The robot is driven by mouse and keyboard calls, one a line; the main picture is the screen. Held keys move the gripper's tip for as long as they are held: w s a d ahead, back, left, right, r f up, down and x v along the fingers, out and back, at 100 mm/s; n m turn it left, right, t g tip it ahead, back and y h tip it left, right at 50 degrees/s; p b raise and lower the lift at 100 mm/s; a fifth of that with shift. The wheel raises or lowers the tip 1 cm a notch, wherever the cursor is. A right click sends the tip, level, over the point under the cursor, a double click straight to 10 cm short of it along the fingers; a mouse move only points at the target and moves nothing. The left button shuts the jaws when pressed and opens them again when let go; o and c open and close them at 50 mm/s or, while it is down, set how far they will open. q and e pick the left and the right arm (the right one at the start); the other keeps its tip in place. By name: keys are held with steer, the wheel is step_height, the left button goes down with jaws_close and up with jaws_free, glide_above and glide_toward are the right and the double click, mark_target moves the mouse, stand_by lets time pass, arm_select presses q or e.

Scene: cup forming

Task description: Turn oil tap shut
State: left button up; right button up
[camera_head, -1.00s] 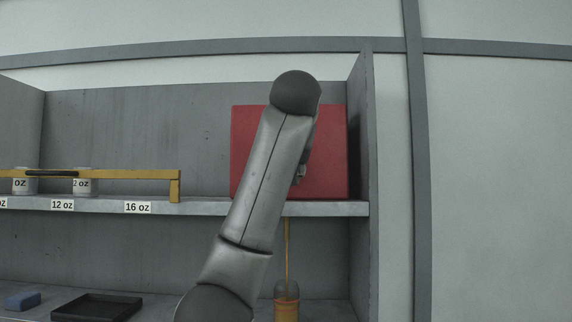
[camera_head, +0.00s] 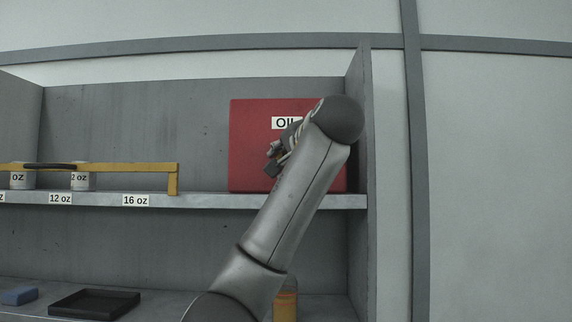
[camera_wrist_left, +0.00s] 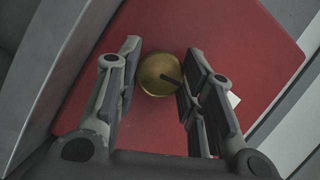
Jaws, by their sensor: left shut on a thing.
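The red oil tank (camera_head: 248,140) with a white OIL label (camera_head: 284,122) stands on the shelf in the head view. My left gripper (camera_head: 273,160) is at its front, partly hidden by my arm. In the left wrist view the round brass tap (camera_wrist_left: 152,80) with a dark bar across its face sits on the red tank front. The fingers of my left gripper (camera_wrist_left: 164,50) are shut on the tap, one on each side. An amber container (camera_head: 286,302) stands below the tank. My arm covers the space above it, so I cannot tell whether oil runs. My right gripper is not in view.
A yellow rail (camera_head: 130,168) with two cups behind it stands on the shelf (camera_head: 215,202) at left. A black tray (camera_head: 95,303) and a blue block (camera_head: 19,296) lie on the lower surface. A grey side wall (camera_head: 358,130) stands close right of the tank.

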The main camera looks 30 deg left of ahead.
arm_select(q)
steer(key=shift+f+m+y+b, duration=0.1)
steer(key=shift+m+y+b, duration=0.2)
steer(key=shift+m, duration=0.4)
steer(key=o, duration=1)
steer(key=shift+w, duration=0.1)
steer(key=shift+o, duration=0.2)
steer(key=v, duration=1.2)
